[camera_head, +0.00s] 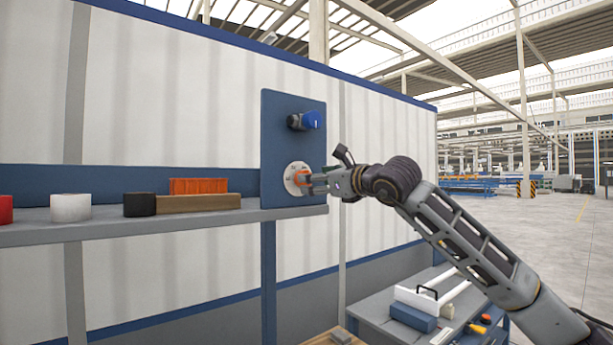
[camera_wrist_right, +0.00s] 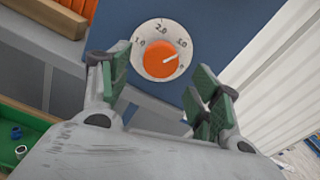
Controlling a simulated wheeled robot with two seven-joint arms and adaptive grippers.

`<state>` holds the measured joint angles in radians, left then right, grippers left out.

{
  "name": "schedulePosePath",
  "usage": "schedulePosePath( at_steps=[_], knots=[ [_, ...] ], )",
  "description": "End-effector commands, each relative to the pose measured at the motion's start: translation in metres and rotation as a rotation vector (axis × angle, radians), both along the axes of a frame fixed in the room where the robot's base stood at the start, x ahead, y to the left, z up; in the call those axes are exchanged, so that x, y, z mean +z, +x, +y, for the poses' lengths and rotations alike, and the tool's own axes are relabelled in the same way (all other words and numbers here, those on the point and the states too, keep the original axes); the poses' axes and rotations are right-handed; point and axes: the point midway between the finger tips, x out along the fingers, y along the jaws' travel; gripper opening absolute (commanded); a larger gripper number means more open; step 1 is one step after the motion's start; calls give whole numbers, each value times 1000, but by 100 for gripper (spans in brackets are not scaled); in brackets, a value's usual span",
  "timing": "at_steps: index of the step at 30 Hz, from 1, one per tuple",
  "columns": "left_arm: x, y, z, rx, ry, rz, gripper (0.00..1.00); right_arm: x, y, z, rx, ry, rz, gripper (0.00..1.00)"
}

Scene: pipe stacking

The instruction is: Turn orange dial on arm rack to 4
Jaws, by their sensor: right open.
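The orange dial (camera_head: 302,177) sits on a round white plate (camera_head: 290,178) on the blue panel (camera_head: 285,150). In the right wrist view the orange dial (camera_wrist_right: 157,64) shows a white pointer mark aimed right and slightly up, just below the right-hand number on the white plate (camera_wrist_right: 183,32). Numbers run along the plate's upper edge; I read 1.0 and 2.0, and the right-hand one is too small to read surely. My right gripper (camera_head: 312,182) is at the dial, open, with green-padded fingers (camera_wrist_right: 160,76) on either side of it. Contact cannot be told. My left gripper is not in view.
A blue knob (camera_head: 305,120) sticks out above the dial. A shelf (camera_head: 120,229) to the left holds a white cylinder (camera_head: 70,207), a black one (camera_head: 139,204), a wooden block (camera_head: 198,202) and an orange block (camera_head: 198,185). A cluttered table (camera_head: 375,308) stands low at right.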

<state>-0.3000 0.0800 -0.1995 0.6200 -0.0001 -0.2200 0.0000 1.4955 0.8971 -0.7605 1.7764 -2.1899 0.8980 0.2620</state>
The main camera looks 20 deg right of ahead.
Motion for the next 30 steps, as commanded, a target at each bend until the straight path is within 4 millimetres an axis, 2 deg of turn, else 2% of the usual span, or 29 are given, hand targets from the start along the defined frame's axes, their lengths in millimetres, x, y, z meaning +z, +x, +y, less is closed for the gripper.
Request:
schedulePosePath(
  at_steps=[9,15,28,30],
  knots=[
    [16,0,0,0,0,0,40,2,32,11,0,1,0,63],
    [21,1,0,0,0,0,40,2,45,16,0,1,1,63],
    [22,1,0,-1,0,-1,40,0,49,18,0,0,0,63],
    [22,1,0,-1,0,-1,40,0,49,18,0,0,0,55]
  ],
)
